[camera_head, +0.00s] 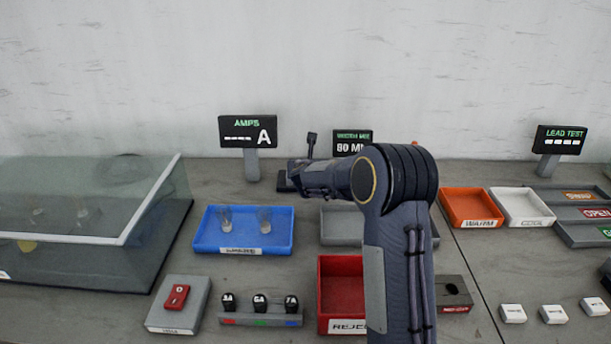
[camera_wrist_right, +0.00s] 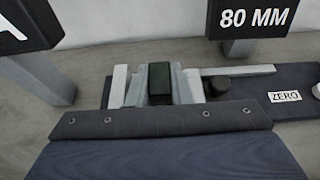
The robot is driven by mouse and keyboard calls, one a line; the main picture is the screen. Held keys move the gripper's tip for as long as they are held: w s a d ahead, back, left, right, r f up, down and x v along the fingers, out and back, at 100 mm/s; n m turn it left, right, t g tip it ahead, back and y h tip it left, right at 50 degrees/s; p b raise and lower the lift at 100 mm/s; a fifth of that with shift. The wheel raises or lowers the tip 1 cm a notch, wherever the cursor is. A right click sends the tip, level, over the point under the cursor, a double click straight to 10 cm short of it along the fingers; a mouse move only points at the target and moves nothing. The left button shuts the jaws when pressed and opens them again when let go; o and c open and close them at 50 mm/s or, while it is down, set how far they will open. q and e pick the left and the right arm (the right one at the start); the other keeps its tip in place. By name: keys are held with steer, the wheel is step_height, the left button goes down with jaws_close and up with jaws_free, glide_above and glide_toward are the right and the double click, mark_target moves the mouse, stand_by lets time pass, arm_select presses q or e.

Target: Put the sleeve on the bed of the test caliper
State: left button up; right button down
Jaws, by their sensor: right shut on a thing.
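My right gripper (camera_wrist_right: 160,88) is shut on a dark, block-like piece, the sleeve (camera_wrist_right: 159,78), seen between its pale fingers in the right wrist view. The test caliper (camera_wrist_right: 292,84) is a dark base with a ZERO label, a pale bar and a dark knob, right behind the gripper. The sleeve appears over or at the caliper; I cannot tell whether it touches the bed. In the head view my right gripper (camera_head: 300,174) reaches left, covering most of the caliper (camera_head: 284,181) and hiding the sleeve. My left gripper is not in view.
A display reading 80 MM (camera_head: 353,142) stands behind the caliper, and the AMPS display (camera_head: 248,131) stands left of it. A blue tray (camera_head: 203,240), a red reject bin (camera_head: 341,260) and a grey tray (camera_head: 340,239) lie in front. A clear-covered case (camera_head: 80,210) is at left.

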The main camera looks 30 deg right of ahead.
steer(key=shift+w+f, duration=0.7)
steer(key=shift+f, duration=0.15)
steer(key=shift+f+b, duration=0.45)
steer(key=shift+f, duration=1.05)
steer(key=shift+f, duration=0.15)
steer(key=c, duration=1.3)
jaws_free()
